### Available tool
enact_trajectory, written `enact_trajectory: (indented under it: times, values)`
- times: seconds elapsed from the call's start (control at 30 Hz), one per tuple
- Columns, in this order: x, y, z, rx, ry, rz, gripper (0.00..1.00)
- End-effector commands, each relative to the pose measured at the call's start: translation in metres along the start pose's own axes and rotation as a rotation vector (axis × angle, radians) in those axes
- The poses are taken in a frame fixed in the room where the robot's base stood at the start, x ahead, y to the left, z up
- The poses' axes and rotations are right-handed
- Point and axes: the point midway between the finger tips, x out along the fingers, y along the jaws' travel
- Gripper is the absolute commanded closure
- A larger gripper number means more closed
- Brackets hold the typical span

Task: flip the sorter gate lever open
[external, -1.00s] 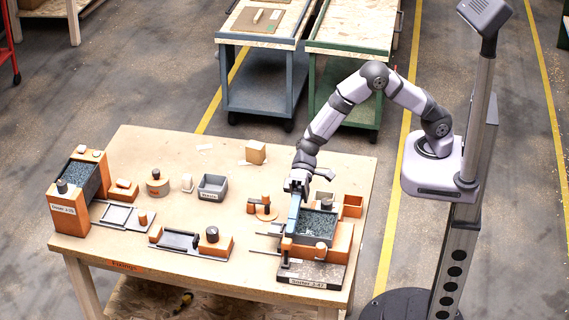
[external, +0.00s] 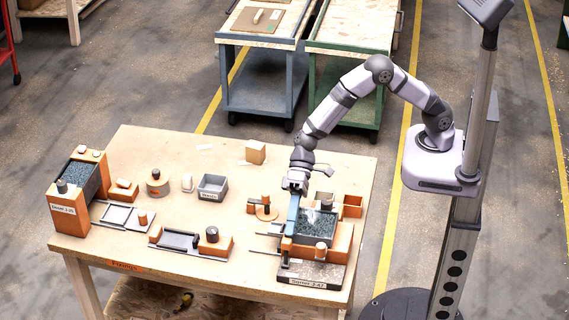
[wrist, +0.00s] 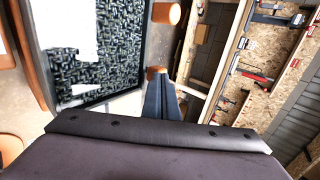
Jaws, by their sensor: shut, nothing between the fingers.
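The sorter (external: 341,240) is the orange-sided unit at the right front of the table, with a tray of dark granules (external: 316,225) in it and a label on its front plate. My gripper (external: 288,234) points down at the sorter's left side, its blue fingers shut and empty. In the wrist view the fingers (wrist: 157,80) end at a small orange knob (wrist: 155,71); whether they touch it I cannot tell. Another orange cylinder (wrist: 166,13) stands farther off, seen at the sorter's front in the external view (external: 321,248). Which orange piece is the gate lever is unclear.
A second sorter (external: 80,180) stands at the table's left end. A wooden block (external: 256,152) lies at the back; the back left is clear.

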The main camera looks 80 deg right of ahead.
Motion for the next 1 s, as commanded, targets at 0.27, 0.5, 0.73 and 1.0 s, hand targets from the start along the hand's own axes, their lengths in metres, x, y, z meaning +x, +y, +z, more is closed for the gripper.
enact_trajectory:
  times: [0.27, 0.5, 0.73, 1.0]
  values:
    - [0.002, -0.005, 0.0, 0.001, 0.0, 0.044, 1.0]
    - [0.004, -0.009, 0.0, 0.0, 0.0, 0.043, 1.0]
    - [0.009, -0.017, 0.0, 0.0, 0.0, 0.044, 1.0]
    - [0.019, -0.032, 0.0, -0.004, 0.0, 0.165, 1.0]
